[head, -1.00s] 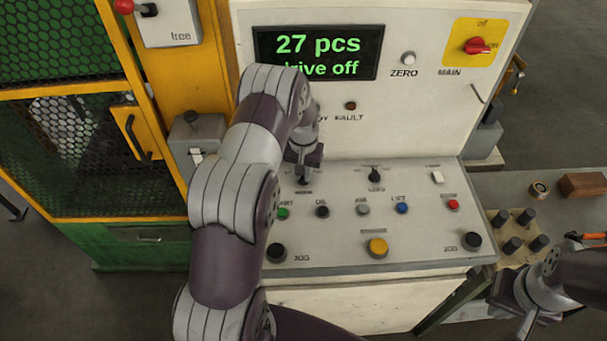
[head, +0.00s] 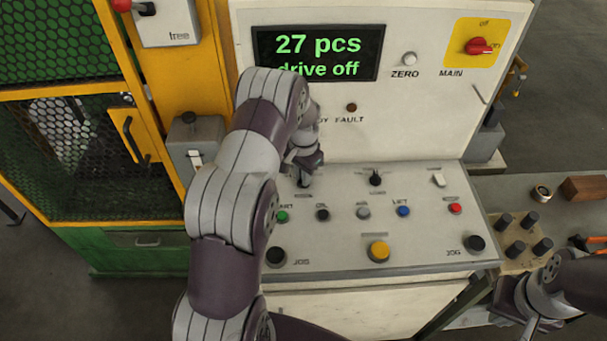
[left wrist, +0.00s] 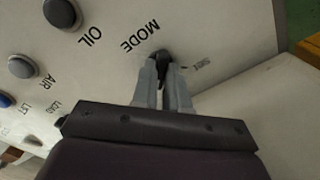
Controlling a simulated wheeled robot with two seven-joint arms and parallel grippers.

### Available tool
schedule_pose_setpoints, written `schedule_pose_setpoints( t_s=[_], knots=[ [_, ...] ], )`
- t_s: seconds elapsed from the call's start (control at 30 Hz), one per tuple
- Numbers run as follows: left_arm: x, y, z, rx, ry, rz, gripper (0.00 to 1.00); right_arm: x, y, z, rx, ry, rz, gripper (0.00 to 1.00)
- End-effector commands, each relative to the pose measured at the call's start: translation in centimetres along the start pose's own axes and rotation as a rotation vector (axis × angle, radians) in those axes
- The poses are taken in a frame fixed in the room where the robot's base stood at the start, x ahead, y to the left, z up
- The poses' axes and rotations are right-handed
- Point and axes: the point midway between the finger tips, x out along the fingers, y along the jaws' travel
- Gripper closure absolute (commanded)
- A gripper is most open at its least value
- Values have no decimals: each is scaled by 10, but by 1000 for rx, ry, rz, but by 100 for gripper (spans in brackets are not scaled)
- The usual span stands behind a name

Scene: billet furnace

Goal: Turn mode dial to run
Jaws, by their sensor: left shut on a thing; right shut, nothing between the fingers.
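The mode dial (left wrist: 163,57) is a small black knob on the sloped grey control panel (head: 330,235). In the left wrist view it sits between the fingertips of my left gripper (left wrist: 164,68), beside the printed word MODE. The gripper is shut on it. In the head view my left gripper (head: 305,172) reaches down to the dial at the panel's upper left, and my arm covers part of the area. I cannot read which position the dial points to. My right gripper (head: 532,322) is low at the right, away from the panel and partly cut off by the frame.
The display (head: 318,54) reads "27 pcs, drive off". A second black selector (head: 376,178), several push buttons and a yellow button (head: 378,251) share the panel. The red main switch (head: 480,46) is upper right. A side bench (head: 500,187) holds pegs and a block.

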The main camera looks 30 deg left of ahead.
Motion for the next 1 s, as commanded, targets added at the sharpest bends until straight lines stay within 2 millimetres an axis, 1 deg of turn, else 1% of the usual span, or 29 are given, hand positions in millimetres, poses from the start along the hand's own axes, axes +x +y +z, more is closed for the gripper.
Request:
schedule_pose_setpoints(
  t_s=[0.03, 0.3, 0.33, 0.4, 0.67, 0.77, 0.87, 1.0],
  knots=[
    [-3, -2, -2, 3, 8, -5, 100, 0, 0, 0, 0, 0, 0, 100],
    [-3, -2, -3, 4, 8, -6, 100, 0, 0, 0, 0, 0, 0, 100],
    [-3, -2, -3, 3, 8, -6, 80, 0, 0, 0, 0, 0, 0, 100],
    [-3, -2, -2, 3, 8, -5, 61, 0, 0, 0, 0, 0, 0, 100],
    [-2, -1, -1, 2, 4, -3, 61, 0, 0, 0, 0, 0, 0, 100],
    [-8, -1, -2, 2, 6, -4, 61, 4, 0, 0, 0, 0, 0, 100],
    [-28, -1, -2, 2, 8, -5, 61, 11, 0, 1, 0, 0, 0, 100],
    [-67, -1, -2, 2, 9, -6, 61, 22, 0, 3, 0, 0, 0, 100]
  ],
)
